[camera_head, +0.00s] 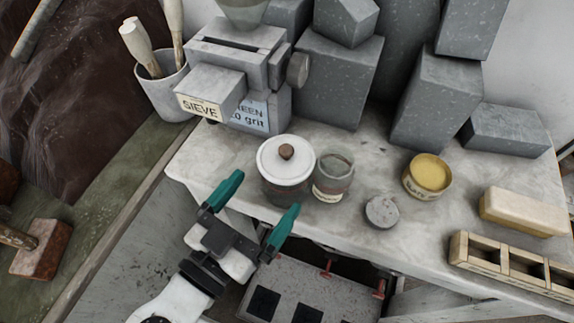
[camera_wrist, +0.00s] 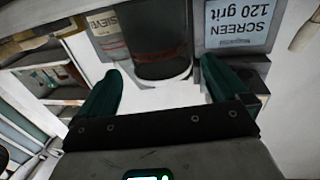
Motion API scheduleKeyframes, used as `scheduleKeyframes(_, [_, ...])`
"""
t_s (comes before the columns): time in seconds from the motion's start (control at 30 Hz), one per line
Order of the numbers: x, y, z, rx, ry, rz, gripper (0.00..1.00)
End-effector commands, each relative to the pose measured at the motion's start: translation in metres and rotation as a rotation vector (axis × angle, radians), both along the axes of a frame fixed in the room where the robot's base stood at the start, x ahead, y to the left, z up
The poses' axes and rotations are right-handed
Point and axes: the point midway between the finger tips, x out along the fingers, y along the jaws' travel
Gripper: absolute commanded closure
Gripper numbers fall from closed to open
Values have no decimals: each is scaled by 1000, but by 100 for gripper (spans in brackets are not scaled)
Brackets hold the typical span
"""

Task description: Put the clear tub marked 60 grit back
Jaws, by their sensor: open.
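My gripper (camera_head: 264,194) is open and empty, in front of the grey stone bench (camera_head: 232,178). In the wrist view my gripper (camera_wrist: 160,70) points at a dark pot with a white lid; that view is upside down. I can read 60 grit on nothing. A clear greenish vessel (camera_head: 243,12), cut off by the top edge, sits on the sieve machine (camera_head: 212,83). A clear glass jar (camera_head: 333,172) stands right of the pot; its label, partly seen in the wrist view (camera_wrist: 105,35), seems to read SIEVE.
The white-lidded pot (camera_head: 286,165) stands near the bench edge, just beyond my fingers. A screen card (camera_wrist: 238,22) reads 120 grit. A grey puck (camera_head: 382,211), yellow tub (camera_head: 430,175), cream block (camera_head: 522,211) and wooden rack (camera_head: 505,264) lie right. Grey blocks fill the back.

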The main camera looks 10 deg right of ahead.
Motion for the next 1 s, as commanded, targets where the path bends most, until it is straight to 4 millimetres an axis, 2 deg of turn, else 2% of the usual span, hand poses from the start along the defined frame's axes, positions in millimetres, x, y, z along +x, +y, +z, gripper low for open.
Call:
scheduleKeyframes(0.4, [35, -35, -3, 0, 1, -2, 0])
scheduleKeyframes(0.7, [38, -38, -5, 1, 1, -1, 0])
scheduleKeyframes(1.0, [38, -37, -5, 1, 1, -1, 29])
